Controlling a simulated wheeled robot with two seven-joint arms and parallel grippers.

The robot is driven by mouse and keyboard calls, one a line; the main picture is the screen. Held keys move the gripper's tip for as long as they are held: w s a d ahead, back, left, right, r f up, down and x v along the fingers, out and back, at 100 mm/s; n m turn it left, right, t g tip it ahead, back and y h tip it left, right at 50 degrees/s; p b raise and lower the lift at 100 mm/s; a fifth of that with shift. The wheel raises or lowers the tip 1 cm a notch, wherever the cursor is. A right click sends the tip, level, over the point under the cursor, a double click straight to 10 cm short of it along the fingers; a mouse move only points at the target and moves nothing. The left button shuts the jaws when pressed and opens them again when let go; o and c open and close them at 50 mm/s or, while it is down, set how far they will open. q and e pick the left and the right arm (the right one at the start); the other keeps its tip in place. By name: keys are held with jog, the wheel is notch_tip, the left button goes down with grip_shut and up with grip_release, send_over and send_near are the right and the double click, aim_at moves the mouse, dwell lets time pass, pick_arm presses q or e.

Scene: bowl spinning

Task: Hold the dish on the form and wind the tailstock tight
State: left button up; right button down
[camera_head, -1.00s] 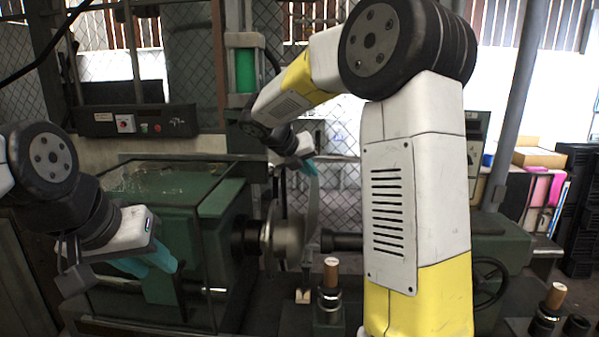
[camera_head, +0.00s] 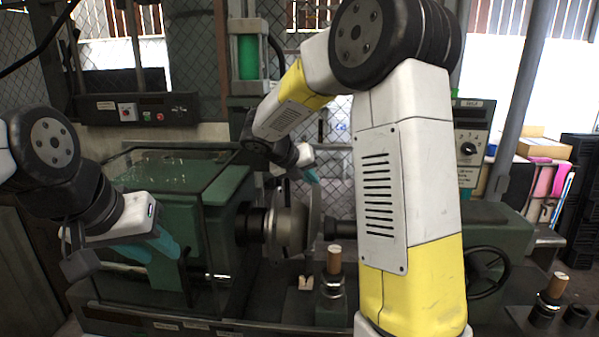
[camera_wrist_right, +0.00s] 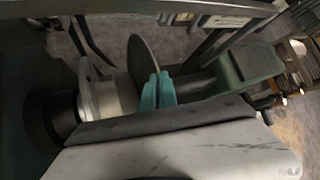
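The dish (camera_head: 315,208) is a thin grey metal disc standing on edge at the right side of the rounded metal form (camera_head: 288,228) on the lathe spindle. I cannot tell whether they touch. The right wrist view also shows the dish (camera_wrist_right: 143,58) beside the form (camera_wrist_right: 105,97). My right gripper (camera_head: 312,175) reaches down to the dish's upper rim. Its teal fingers (camera_wrist_right: 157,92) are close together on the rim. The tailstock's dark spindle (camera_head: 340,237) points at the dish from the right. The handwheel (camera_head: 487,273) is partly hidden. My left gripper (camera_head: 158,248) is open and empty before the glazed headstock.
Wooden-topped tools stand on the front ledge, one at the middle (camera_head: 333,270) and one at the right (camera_head: 553,290). A control box with a dial (camera_head: 470,140) stands behind the tailstock. My right arm covers much of the tailstock.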

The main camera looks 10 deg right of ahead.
jog(key=shift+w+a+f, duration=0.15)
jog(key=shift+a+f, duration=0.4)
jog(key=shift+f, duration=0.5)
jog(key=shift+w+a+f, duration=0.15)
jog(key=shift+a+f, duration=0.4)
jog(key=shift+f, duration=0.55)
jog(key=shift+w+a+f, duration=0.15)
jog(key=shift+a+f, duration=0.4)
jog(key=shift+f, duration=0.5)
jog(key=shift+s, duration=0.1)
pick_arm(q)
jog(key=shift+o, duration=0.3)
